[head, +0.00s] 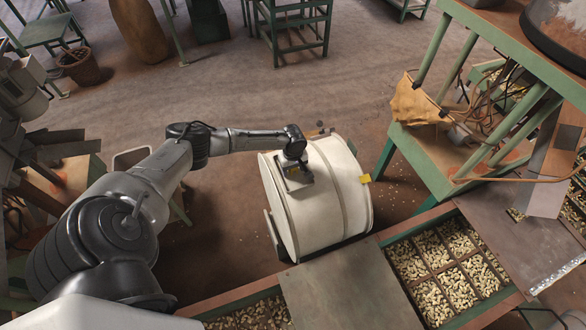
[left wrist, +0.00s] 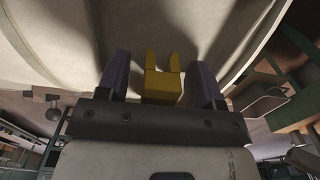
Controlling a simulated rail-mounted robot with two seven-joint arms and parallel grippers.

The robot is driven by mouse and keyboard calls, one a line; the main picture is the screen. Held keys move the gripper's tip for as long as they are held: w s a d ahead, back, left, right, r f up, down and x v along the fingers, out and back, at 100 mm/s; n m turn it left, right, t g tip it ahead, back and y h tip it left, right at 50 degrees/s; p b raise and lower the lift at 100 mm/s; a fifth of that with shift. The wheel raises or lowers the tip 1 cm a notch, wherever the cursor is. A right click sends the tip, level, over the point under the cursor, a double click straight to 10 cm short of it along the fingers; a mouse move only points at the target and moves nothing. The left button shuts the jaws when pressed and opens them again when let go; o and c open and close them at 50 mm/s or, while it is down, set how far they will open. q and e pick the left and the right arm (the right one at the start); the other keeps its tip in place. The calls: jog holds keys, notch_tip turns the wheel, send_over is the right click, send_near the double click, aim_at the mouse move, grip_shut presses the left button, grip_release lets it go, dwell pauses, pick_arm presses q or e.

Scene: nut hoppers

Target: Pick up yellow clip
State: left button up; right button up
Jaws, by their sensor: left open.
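A yellow clip (left wrist: 163,83) with two upright prongs shows in the left wrist view, in front of the pale surface of a large drum. My left gripper (left wrist: 161,66) is open, with one dark finger on each side of the clip. A gap shows between the clip and each finger. In the head view, my left gripper (head: 297,182) is at the upper left part of the white drum (head: 328,205), and most of the clip there is hidden by it. A second yellow piece (head: 365,178) sits on the drum's right edge. My right gripper is not in view.
Hoppers of pale nuts (head: 450,265) with dividers line the lower right. A flat metal plate (head: 350,290) lies in front of the drum. A green-framed bench (head: 440,165) with cables and a cloth stands at right. Open floor (head: 240,90) lies behind the drum.

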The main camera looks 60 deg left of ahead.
pick_arm(q)
jog(key=c, duration=1)
jog(key=shift+r, duration=0.1)
jog(key=shift+r, duration=0.55)
notch_tip(320, 180, up, 3)
jog(key=shift+f+p, duration=0.1)
jog(key=shift+p, duration=0.65)
jog(key=w+d+r, duration=0.1)
jog(key=d+r, duration=0.1)
jog(key=d, duration=0.1)
jog(key=w+d+r+p, duration=0.1)
jog(key=d+r, duration=0.1)
jog(key=d, duration=0.2)
jog(key=w+d+r+p, duration=0.1)
jog(key=d+r, duration=0.2)
jog(key=d, duration=0.1)
jog(key=shift+w, duration=0.3)
